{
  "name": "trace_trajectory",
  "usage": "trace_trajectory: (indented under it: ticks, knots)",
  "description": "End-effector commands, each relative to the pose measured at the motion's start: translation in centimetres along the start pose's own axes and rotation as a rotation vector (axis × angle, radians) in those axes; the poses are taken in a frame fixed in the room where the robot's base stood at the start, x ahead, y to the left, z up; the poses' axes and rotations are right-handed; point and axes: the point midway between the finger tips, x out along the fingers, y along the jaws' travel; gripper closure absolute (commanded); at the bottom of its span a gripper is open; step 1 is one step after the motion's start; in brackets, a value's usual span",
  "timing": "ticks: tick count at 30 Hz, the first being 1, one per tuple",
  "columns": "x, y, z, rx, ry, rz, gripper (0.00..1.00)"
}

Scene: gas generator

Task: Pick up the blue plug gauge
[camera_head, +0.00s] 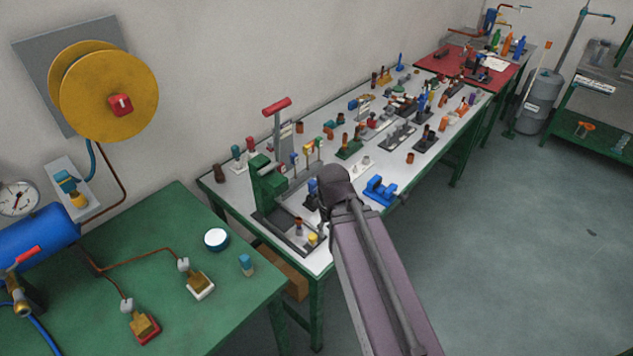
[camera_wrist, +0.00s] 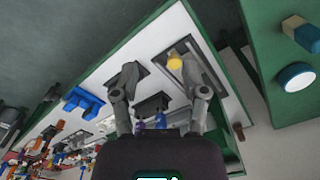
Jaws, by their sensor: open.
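A small upright blue piece (camera_wrist: 160,119), which looks like the blue plug gauge, shows between my gripper's fingers in the wrist view. A purple-blue piece (camera_wrist: 140,127) is beside it, and a dark base (camera_wrist: 152,105) lies near both. In the head view, a blue piece on a dark base (camera_head: 311,197) stands just left of my arm's dark end; I cannot tell surely that it is the same gauge. My gripper (camera_wrist: 157,68) is open and empty, its two fingers spread over the white bench top. In the head view my arm hides it.
A blue vise-like block (camera_head: 380,191) sits right of my arm. A green press with a red handle (camera_head: 268,180) stands at left, near a yellow piece (camera_wrist: 175,61) on a dark tray. Many small parts crowd the white bench. A green table (camera_head: 180,300) is at front left.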

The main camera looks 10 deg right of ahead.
Motion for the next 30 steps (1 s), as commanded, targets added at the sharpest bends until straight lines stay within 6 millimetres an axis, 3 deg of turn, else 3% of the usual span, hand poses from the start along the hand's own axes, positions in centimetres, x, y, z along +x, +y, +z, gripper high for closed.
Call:
trace_trajectory:
  ticks: [14,16,20,26,30]
  knots:
    - [0.0,0.0,0.0,0.0,0.0,0.0,0.43]
    - [0.0,0.0,-0.1,-0.001,0.0,0.0,0.22]
    - [-0.1,0.0,-0.9,-0.014,0.0,0.0,0.2]
    - [-0.5,0.6,-5.0,-0.087,0.0,0.0,0.2]
    - [-1.0,0.5,-10.1,-0.186,0.0,0.0,0.2]
